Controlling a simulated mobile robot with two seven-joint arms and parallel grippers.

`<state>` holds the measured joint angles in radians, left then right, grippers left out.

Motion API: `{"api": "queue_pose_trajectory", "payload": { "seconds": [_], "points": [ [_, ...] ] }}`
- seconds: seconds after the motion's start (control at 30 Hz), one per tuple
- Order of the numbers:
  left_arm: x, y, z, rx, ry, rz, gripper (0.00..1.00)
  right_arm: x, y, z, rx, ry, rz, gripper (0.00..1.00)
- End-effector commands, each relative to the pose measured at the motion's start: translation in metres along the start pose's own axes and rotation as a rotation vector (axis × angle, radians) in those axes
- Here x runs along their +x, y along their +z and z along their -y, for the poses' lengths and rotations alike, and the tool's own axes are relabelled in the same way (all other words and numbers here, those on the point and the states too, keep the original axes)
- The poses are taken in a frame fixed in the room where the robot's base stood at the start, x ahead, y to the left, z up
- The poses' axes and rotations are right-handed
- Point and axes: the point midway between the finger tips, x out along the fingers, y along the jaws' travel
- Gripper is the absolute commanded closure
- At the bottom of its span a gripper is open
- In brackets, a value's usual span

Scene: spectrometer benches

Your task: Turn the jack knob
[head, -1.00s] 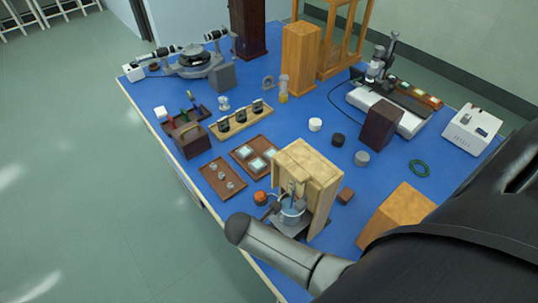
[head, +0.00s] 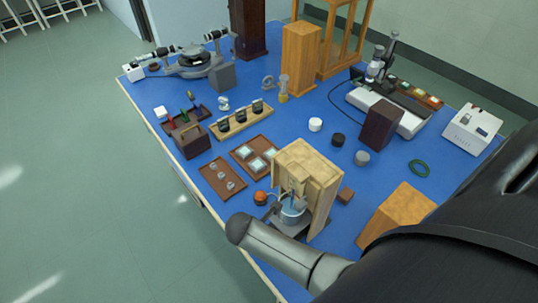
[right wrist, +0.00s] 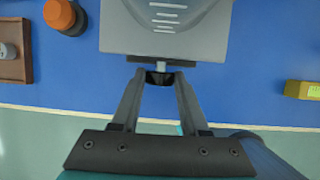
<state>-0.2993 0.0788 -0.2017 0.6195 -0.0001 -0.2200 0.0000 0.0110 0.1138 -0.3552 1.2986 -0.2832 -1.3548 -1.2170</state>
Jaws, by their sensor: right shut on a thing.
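The jack (head: 284,222) is a grey lab jack near the front of the blue bench, below a clear beaker (head: 293,213) with bluish contents. In the right wrist view the grey plate of the jack (right wrist: 185,45) fills the top middle. My right gripper (right wrist: 160,77) is shut on the small dark jack knob (right wrist: 158,78) at the plate's near side. In the head view my right arm comes in from the right, and its gripper and the knob are hidden. My left gripper is not in view.
A wooden housing (head: 322,170) stands right behind the beaker. An orange-topped item (head: 261,198) sits just left of the jack, and a brown tray (head: 214,186) lies further left. A tan wooden block (head: 400,208) is to the right.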

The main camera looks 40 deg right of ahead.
Motion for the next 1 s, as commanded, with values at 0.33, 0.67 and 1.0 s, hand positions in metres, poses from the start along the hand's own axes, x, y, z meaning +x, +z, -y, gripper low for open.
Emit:
{"api": "queue_pose_trajectory", "payload": {
  "seconds": [0.33,0.67,1.0],
  "points": [
    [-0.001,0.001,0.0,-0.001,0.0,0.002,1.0,0.0,0.0,0.0,-0.006,-0.016,0.0,1.0],
    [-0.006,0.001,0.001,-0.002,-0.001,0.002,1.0,0.0,0.0,-0.005,-0.068,-0.167,0.001,1.0],
    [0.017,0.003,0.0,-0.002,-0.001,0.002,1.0,0.004,-0.003,-0.009,-0.163,-0.395,-0.001,1.0]
  ]
}}
